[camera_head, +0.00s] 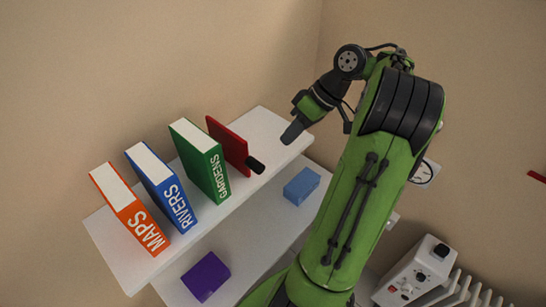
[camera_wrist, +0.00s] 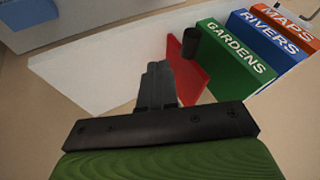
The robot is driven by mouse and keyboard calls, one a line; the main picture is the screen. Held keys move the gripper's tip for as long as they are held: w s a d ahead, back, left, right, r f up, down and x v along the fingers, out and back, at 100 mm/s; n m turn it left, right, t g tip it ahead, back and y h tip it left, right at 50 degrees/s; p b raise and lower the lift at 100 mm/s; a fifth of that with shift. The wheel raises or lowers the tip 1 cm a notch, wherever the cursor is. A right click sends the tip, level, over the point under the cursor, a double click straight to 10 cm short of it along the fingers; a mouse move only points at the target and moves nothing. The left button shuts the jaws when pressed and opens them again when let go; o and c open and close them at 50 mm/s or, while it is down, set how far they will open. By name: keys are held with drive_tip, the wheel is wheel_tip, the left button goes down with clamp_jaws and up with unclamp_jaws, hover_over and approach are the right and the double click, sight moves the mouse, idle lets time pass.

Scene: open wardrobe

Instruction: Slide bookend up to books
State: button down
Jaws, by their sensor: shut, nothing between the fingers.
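The bookend (camera_head: 227,143) is a red upright plate with a black knob on the shelf, to the right of the books in the head view. The books stand in a spaced row: green GARDENS (camera_head: 201,160), blue RIVERS (camera_head: 161,186) and orange MAPS (camera_head: 129,208). GARDENS is nearest the bookend, with a small gap between them. My gripper (camera_head: 292,133) is shut and empty, to the right of the bookend. In the wrist view, the closed fingers (camera_wrist: 157,72) appear beside the red plate (camera_wrist: 187,70); contact cannot be told.
The white upper shelf (camera_head: 262,121) has bare room at its right end. A lower shelf holds a blue box (camera_head: 301,186) and a purple box (camera_head: 205,276). A white device (camera_head: 413,273) and a white radiator (camera_head: 470,294) are at the lower right.

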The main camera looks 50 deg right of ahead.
drive_tip(key=w+a+f+b, duration=0.1)
drive_tip(key=a+f+b, duration=0.1)
drive_tip(key=a+f, duration=0.2)
drive_tip(key=shift+a+b, duration=0.4)
drive_tip(key=shift+a, duration=0.15)
